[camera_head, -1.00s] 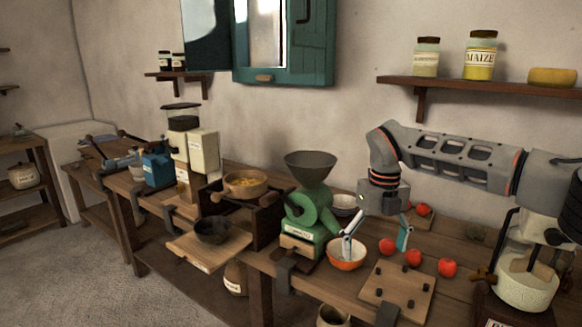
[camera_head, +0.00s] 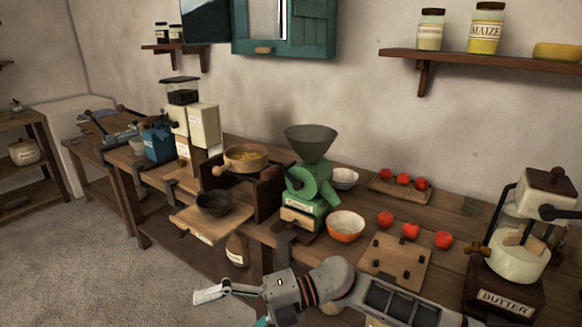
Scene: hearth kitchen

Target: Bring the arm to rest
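My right arm reaches in from the lower right, low in front of the counter. Its gripper (camera_head: 234,309) is over the floor side of the counter's front edge, pointing left. Its two fingers are spread apart with nothing between them; one finger is partly cut off by the bottom edge of the picture. My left gripper is not in view.
An orange-rimmed bowl (camera_head: 346,226) stands beside the green mill (camera_head: 309,195). Red tomatoes (camera_head: 410,231) lie on the counter, and more sit on a back board (camera_head: 400,190). A pegged board (camera_head: 395,262) and butter churn (camera_head: 519,250) stand at right.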

